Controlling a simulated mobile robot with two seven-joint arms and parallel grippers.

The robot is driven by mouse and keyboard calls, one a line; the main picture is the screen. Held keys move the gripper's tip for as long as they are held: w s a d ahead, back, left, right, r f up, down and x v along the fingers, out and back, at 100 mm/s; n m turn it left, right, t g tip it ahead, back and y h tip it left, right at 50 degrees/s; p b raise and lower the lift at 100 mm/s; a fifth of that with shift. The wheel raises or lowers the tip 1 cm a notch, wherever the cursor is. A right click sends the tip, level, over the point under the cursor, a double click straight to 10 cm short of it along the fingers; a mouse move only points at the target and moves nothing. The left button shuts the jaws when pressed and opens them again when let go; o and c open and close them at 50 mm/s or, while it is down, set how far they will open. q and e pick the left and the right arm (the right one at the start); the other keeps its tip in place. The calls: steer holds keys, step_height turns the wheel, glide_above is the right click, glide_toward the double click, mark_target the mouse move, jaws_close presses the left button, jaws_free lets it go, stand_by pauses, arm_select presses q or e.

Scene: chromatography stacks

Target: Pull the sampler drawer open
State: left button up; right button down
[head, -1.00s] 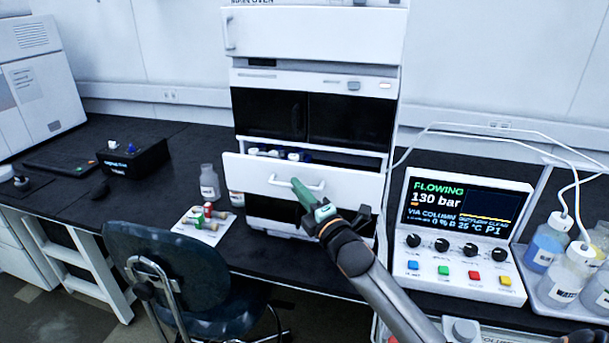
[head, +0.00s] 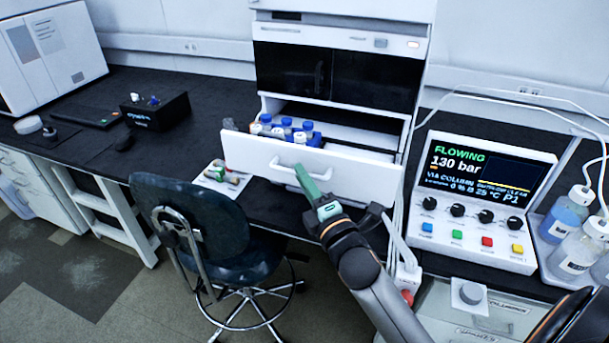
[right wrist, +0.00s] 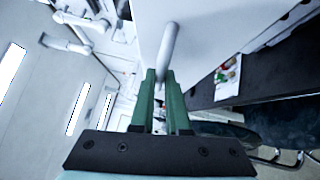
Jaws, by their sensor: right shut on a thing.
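The sampler drawer (head: 330,167) is a white-fronted drawer in the middle of the instrument stack, and it stands well out from the stack. Blue-capped and white-capped bottles (head: 286,127) show inside it on the left. My right gripper (head: 301,170) has green fingers and is shut on the white bar handle (head: 284,166) of the drawer front. In the right wrist view the two green fingers (right wrist: 162,76) close around the handle bar (right wrist: 168,45). My left gripper is not in view.
A blue chair (head: 200,225) stands in front of the bench, left of the arm. A small tray of vials (head: 222,178) lies left of the drawer. A pump controller (head: 480,190) and bottles (head: 575,225) stand on the right.

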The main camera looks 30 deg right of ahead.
steer(key=c, duration=0.9)
jaws_free()
steer(key=shift+s, duration=0.1)
steer(key=shift+s+a+f+b, duration=0.15)
steer(key=shift+s+f+b, duration=0.2)
steer(key=shift+s, duration=1.7)
steer(key=shift+s+a+f+b, duration=0.15)
steer(key=shift+s+b, duration=0.35)
steer(key=shift+s, duration=1.5)
steer(key=shift+s+a+f+b, duration=0.1)
steer(key=shift+s+f+b, duration=0.3)
steer(key=shift+s, duration=1.65)
steer(key=s+a+f+m+g+y+p, duration=0.1)
steer(key=s+a+f+m+g, duration=0.2)
steer(key=f, duration=0.6)
steer(key=s+a+f+m+g+y+p, duration=0.1)
steer(key=s+a+f+m+g, duration=0.2)
steer(key=f+m, duration=0.5)
steer(key=s+a+f+m+g+y+p, duration=0.1)
steer(key=s+a+f+m+g, duration=0.2)
steer(key=f, duration=0.9)
steer(key=shift+s+m+g+y, duration=0.2)
steer(key=shift+s+m+g, duration=0.15)
steer(key=shift+m, duration=0.35)
steer(key=shift+s+m+g+y, duration=0.25)
steer(key=shift+m+g, duration=0.2)
steer(key=shift+m, duration=0.25)
